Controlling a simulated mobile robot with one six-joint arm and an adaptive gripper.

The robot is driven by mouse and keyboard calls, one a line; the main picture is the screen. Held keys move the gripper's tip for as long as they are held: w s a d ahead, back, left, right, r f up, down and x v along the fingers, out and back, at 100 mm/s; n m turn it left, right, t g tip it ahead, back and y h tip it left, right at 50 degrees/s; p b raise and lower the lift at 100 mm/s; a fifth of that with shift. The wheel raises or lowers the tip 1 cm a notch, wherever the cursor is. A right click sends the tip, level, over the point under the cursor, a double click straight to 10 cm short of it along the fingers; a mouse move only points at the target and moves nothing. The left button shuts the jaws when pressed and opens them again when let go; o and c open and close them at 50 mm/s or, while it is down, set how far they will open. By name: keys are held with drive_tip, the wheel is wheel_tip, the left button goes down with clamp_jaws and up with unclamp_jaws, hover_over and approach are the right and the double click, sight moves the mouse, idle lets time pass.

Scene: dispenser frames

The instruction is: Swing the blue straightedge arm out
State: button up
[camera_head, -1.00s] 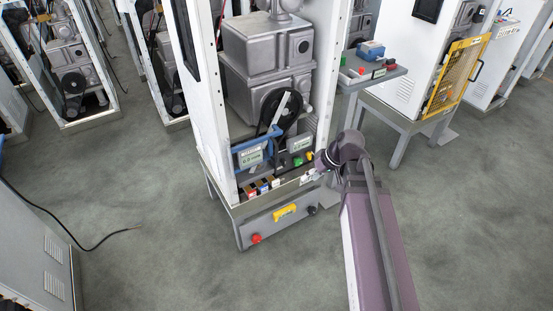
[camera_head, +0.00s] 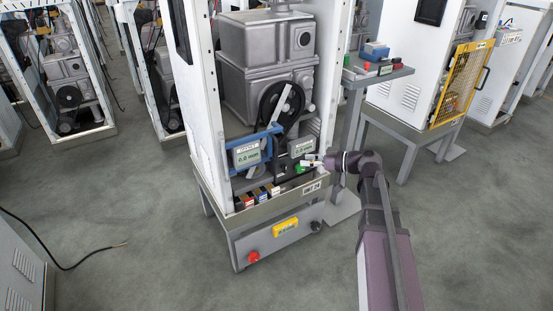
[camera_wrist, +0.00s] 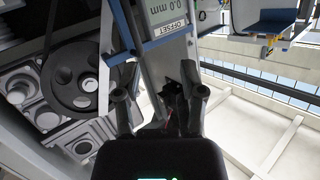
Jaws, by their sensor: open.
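The blue straightedge arm (camera_head: 255,139) sits at the lower left of the open white dispenser frame, beside a grey display (camera_head: 248,156) reading 0.0 mm. In the wrist view the blue bar (camera_wrist: 160,44) crosses the upper middle, below the upside-down display (camera_wrist: 168,12). My gripper (camera_head: 312,161) is at the lower right of the frame's opening, to the right of the blue arm and apart from it in the head view. In the wrist view its two fingers (camera_wrist: 160,97) are spread with no object clearly held between them; how far the bar lies beyond them is unclear.
A black pulley wheel (camera_head: 281,108) with a pale bar stands behind the blue arm. A second display (camera_head: 300,147) and a green part (camera_head: 301,169) are near my gripper. A grey side table (camera_head: 385,74) stands to the right.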

drive_tip(key=shift+w+d+f+n+t+y+b, duration=0.2)
drive_tip(key=shift+w+d+n+t+y+b, duration=0.15)
drive_tip(key=shift+w+d+t+y+b, duration=0.35)
drive_tip(key=shift+w+d+f+n+t+y+b, duration=0.2)
drive_tip(key=shift+w+d+n+t+y+b, duration=0.2)
drive_tip(key=shift+w+b, duration=0.55)
drive_tip(key=shift+s, duration=0.15)
hover_over(277, 161)
drive_tip(key=shift+w+a, duration=0.1)
drive_tip(key=shift+w, duration=0.25)
clamp_jaws()
